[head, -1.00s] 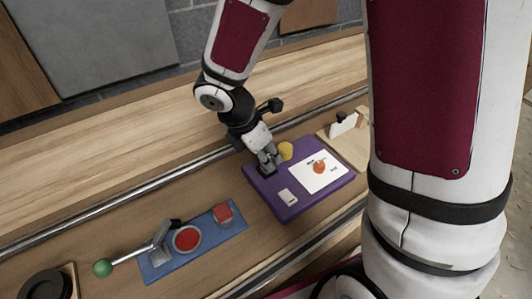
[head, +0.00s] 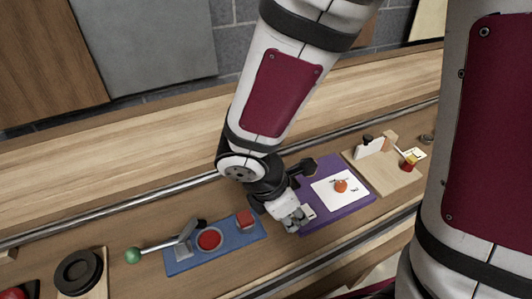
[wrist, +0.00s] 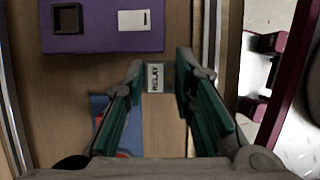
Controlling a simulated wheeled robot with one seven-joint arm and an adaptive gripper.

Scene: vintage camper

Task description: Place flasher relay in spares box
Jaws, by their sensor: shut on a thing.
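The flasher relay, a small grey block with a white RELAY label (wrist: 155,78), sits between the fingertips of my gripper (wrist: 157,82) in the wrist view. My gripper is shut on it. In the head view my gripper (head: 298,224) hangs over the gap between the blue board and the purple board, and the relay cannot be made out. I cannot clearly identify the spares box. A dark square frame with a hollow centre (wrist: 67,17) stands on the purple board (wrist: 105,40) in the wrist view.
The blue board (head: 222,247) carries a green-knobbed lever (head: 133,256), a red round part and a red block. A wooden board (head: 385,175) stands right. A metal rail (head: 110,210) runs behind.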

